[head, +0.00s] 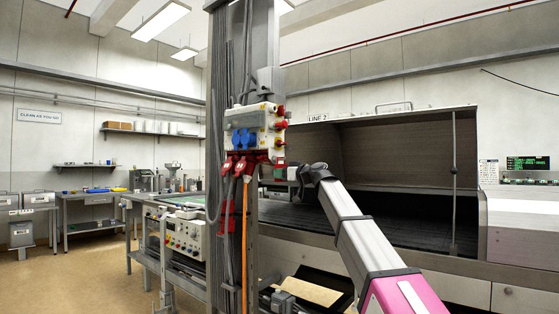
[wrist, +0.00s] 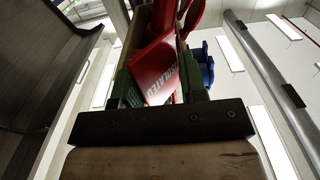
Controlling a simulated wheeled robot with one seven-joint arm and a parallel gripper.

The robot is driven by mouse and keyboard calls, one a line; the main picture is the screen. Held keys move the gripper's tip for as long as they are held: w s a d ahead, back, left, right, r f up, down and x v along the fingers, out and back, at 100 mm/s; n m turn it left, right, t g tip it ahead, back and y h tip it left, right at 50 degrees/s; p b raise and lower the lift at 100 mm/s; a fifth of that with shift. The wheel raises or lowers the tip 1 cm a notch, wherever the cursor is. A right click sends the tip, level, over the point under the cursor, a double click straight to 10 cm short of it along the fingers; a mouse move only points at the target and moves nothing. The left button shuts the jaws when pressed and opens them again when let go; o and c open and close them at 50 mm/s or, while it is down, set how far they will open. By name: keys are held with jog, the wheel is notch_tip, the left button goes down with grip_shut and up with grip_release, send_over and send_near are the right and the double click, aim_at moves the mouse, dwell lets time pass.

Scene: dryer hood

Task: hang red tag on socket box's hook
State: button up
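The socket box (head: 255,130) is mounted on the grey column, with blue sockets on its front and red fittings on its right side. In the wrist view, the red tag (wrist: 154,72) with white lettering sits between the green fingers of my gripper (wrist: 154,62), which is shut on it. The tag looks tilted. In the head view, my gripper (head: 280,172) is just below and right of the box, seen small. A blue socket (wrist: 203,65) and red fittings (wrist: 190,14) show beyond the fingers in the wrist view. I cannot make out the hook clearly.
Red plugs (head: 235,166) and cables hang below the box along the column (head: 220,80). The large dryer hood (head: 392,155) stands open on the right, behind my arm. A bench with a control unit (head: 180,232) is left of the column.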

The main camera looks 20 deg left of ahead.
jog(key=o, duration=0.8)
jog(key=shift+d, duration=0.15)
jog(key=shift+v, duration=3.85)
jog(key=shift+s, duration=0.1)
